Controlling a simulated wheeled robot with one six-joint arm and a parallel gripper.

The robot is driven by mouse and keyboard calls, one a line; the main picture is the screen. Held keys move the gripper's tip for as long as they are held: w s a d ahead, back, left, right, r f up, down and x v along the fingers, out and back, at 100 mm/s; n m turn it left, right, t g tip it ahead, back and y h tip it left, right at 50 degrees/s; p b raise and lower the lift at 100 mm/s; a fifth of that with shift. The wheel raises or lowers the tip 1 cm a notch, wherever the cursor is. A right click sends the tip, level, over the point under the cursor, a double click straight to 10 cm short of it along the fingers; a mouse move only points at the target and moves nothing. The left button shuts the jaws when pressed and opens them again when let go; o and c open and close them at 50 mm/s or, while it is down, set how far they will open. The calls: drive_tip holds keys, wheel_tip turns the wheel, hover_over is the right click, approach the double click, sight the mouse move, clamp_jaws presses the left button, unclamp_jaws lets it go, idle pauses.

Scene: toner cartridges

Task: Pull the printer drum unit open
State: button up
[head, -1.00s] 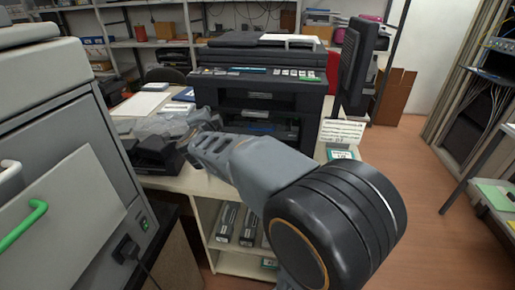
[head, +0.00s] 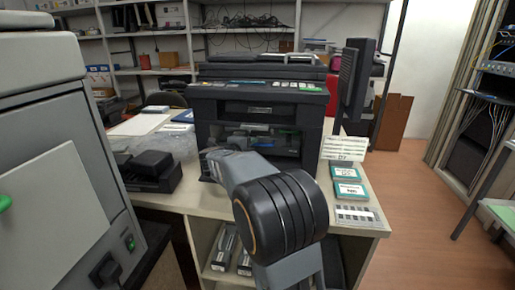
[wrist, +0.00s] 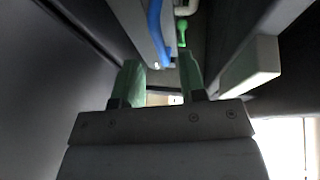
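The black printer (head: 222,108) stands on the desk with an open front bay (head: 285,150) showing small blue and green parts. My arm reaches toward this bay, and in the head view its links hide the gripper. In the wrist view my gripper (wrist: 162,76) has two green fingers standing apart with nothing visible between them. Beyond the fingertips are a blue bar (wrist: 158,28) and a small green tab or handle (wrist: 182,33). A pale block (wrist: 251,76) lies to the right of the fingers. I cannot tell which part is the drum unit.
A grey machine (head: 60,130) with a green handle stands close on the left. A black device (head: 150,170) sits on the desk left of the printer. Small boxes (head: 352,190) lie at right. A dark monitor (head: 354,80) stands beside the printer. Floor is clear at right.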

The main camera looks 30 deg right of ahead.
sight(258, 144)
drive_tip(key=shift+x, duration=2.1)
clamp_jaws()
